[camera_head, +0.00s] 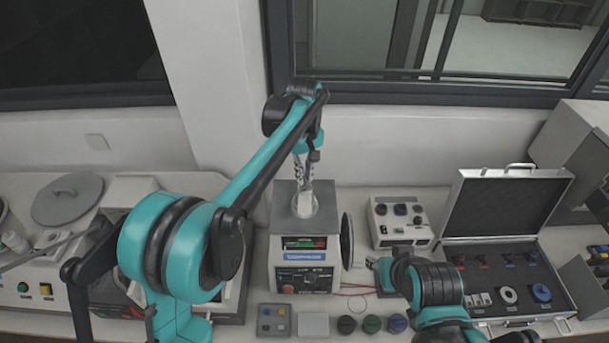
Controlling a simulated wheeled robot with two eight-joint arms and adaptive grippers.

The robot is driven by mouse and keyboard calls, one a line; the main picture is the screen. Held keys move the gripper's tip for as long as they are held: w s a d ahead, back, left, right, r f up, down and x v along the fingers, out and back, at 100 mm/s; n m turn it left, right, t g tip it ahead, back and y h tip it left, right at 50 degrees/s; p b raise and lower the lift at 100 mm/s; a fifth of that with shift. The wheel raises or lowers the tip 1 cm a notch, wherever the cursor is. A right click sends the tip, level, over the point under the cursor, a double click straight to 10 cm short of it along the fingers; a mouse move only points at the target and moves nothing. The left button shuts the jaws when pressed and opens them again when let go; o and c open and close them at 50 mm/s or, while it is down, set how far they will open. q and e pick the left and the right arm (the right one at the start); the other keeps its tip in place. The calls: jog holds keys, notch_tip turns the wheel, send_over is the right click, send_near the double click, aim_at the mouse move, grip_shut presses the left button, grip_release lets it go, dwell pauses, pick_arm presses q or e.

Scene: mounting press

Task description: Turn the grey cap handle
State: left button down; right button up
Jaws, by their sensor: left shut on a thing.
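The mounting press (286,262) is a grey and white box with a small display and a lower control panel, standing against the wall at the middle of the bench. A light grey cap handle (304,206) stands upright at the round opening on its top. My left arm reaches over from the left, and its gripper (304,184) points straight down, shut on the cap handle. The fingers partly cover the handle. My right gripper (374,264) is low, just right of the press, seen small and partly behind its own arm; its finger opening is unclear.
A dark round disc (346,241) stands on the press's right side. A white box with black knobs (402,219) is behind my right gripper. An open case (507,212) lies at right. Several small dark round pieces (371,324) and a button panel (273,320) line the front edge.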

pick_arm(q)
jog(key=n, duration=0.5)
jog(key=shift+n+b, duration=0.3)
jog(key=n, duration=0.5)
jog(key=shift+n, duration=0.3)
jog(key=c, duration=1.6)
grip_release()
jog(key=shift+r, duration=0.1)
notch_tip(320, 180, up, 12)
